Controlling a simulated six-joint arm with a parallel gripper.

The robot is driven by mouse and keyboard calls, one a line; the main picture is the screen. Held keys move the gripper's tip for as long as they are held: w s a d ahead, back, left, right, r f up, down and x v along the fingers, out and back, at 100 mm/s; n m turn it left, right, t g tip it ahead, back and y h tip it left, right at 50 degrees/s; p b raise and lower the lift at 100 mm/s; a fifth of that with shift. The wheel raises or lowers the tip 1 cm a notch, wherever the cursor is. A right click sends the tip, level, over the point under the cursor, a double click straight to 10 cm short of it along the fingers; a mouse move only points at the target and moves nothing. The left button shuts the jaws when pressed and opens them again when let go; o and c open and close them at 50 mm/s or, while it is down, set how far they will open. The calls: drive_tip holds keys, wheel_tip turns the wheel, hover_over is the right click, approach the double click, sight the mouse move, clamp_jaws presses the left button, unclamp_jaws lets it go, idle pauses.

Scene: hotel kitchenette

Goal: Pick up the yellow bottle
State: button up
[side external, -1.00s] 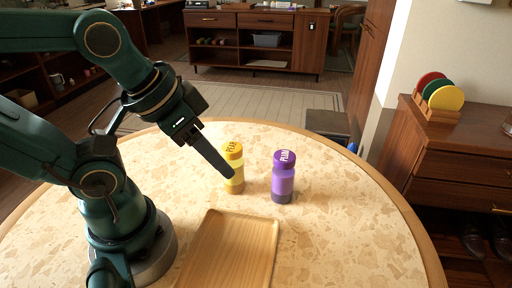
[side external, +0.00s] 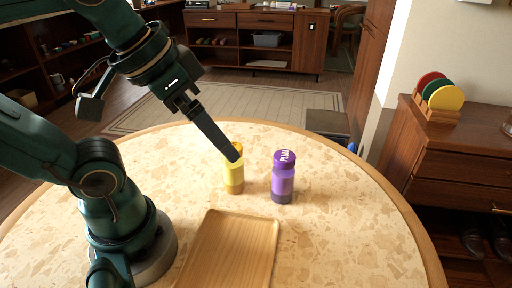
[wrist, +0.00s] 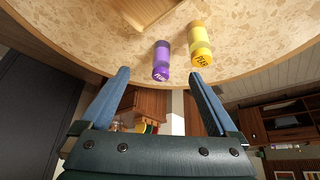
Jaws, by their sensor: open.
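The yellow bottle (side external: 233,174) stands upright on the round table, left of the purple bottle (side external: 283,177). My gripper (side external: 235,155) is beside its upper part in the side external view and covers part of its cap; I cannot tell whether they touch. In the wrist view the yellow bottle (wrist: 201,46) and purple bottle (wrist: 161,60) show beyond the fingertips, both near the upper middle. My gripper (wrist: 158,75) is open there, with its two blue fingers spread apart and nothing between them at the tips.
A wooden tray (side external: 228,252) lies on the table (side external: 345,235) in front of the bottles. The table right of the purple bottle is clear. A cabinet (side external: 462,165) with coloured discs (side external: 446,98) stands to the right, off the table.

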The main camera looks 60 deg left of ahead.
drive_tip(key=s+a+f+m+g+y, duration=0.1)
drive_tip(key=a+f+m+g+y, duration=0.15)
drive_tip(key=m, duration=0.35)
wheel_tip(320, 180, up, 3)
drive_tip(key=m+t+y, duration=0.4)
drive_tip(key=m+y, duration=0.5)
drive_tip(key=m, duration=0.9)
hover_over(233, 178)
drive_tip(key=f, duration=1.8)
drive_tip(key=shift+w+a+f, duration=0.15)
drive_tip(key=shift+a+f, duration=0.05)
drive_tip(key=shift+x, duration=2.5)
clamp_jaws()
